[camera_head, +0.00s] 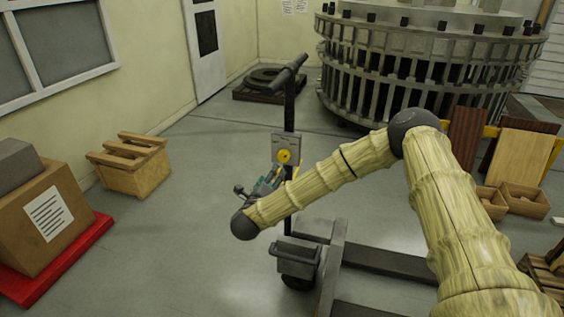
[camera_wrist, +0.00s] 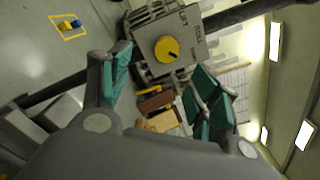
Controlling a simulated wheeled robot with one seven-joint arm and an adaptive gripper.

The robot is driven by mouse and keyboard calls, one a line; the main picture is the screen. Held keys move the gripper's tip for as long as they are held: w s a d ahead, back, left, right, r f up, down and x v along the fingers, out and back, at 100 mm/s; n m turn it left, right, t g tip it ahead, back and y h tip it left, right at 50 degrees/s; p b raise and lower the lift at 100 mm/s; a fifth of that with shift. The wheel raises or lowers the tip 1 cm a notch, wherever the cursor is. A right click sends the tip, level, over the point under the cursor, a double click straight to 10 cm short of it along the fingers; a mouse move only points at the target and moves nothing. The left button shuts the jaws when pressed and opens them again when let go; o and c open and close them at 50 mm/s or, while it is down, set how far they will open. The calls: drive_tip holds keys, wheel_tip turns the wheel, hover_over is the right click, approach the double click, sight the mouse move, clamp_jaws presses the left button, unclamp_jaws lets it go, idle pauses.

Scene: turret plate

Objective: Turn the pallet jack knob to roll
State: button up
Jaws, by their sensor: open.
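The yellow round knob (camera_head: 284,156) sits on a grey plate (camera_head: 285,141) on the pallet jack's upright post (camera_head: 289,108). In the wrist view the knob (camera_wrist: 165,47) carries a short dark mark toward its lower right. The plate (camera_wrist: 146,33) shows "LIFT" and "ROLL" above and to the right of the knob, and a third, smaller label lower right. My gripper (camera_head: 268,180) is just below and left of the knob in the head view. In the wrist view my gripper (camera_wrist: 160,65) is open, its green-padded fingers either side of the knob's line; I cannot tell whether they touch it.
The jack's forks (camera_head: 385,262) extend right along the floor beneath my arm. A wooden crate (camera_head: 132,165) and a carton (camera_head: 45,215) on a red base (camera_head: 70,262) stand at left. A large slatted metal ring (camera_head: 415,75) stands behind. The floor left of the jack is clear.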

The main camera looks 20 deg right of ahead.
sight(282, 158)
drive_tip(key=shift+m+h, duration=0.4)
drive_tip(key=x, duration=0.3)
drive_tip(key=p+x, duration=0.1)
drive_tip(key=x, duration=0.3)
drive_tip(key=p+x, duration=0.1)
drive_tip(key=x, duration=0.3)
drive_tip(key=shift+w+d+r, duration=0.15)
drive_tip(key=shift+d+r, duration=0.1)
drive_tip(key=shift+r, duration=0.1)
drive_tip(key=c, duration=1)
